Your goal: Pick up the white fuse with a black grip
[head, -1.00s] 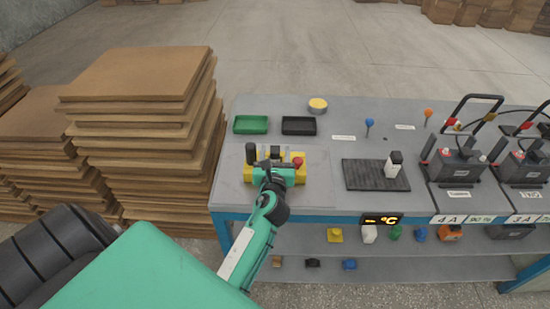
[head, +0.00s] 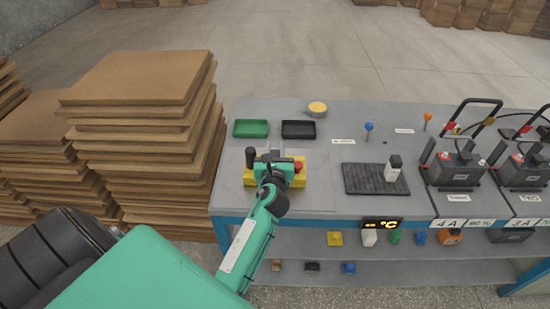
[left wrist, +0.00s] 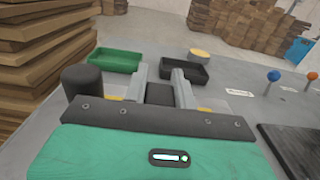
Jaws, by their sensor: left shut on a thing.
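A white fuse with a black grip (head: 393,168) stands upright on a black ribbed mat (head: 360,180), right of my left arm in the head view. My left gripper (head: 274,162) is well to its left, over a yellow block (head: 252,179) with a black post (head: 250,156) and a red knob (head: 298,166). In the left wrist view my left gripper (left wrist: 160,88) is shut on a dark block (left wrist: 160,94) between its fingers. Its lower part is hidden, so I cannot tell if it is clear of the yellow block. My right gripper is not in view.
A green tray (head: 251,129) and a black tray (head: 298,130) lie behind my gripper, with a yellow-topped round tin (head: 317,108) farther back. Batteries (head: 455,166) stand at the right. Stacked brown boards (head: 140,75) rise left of the grey bench.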

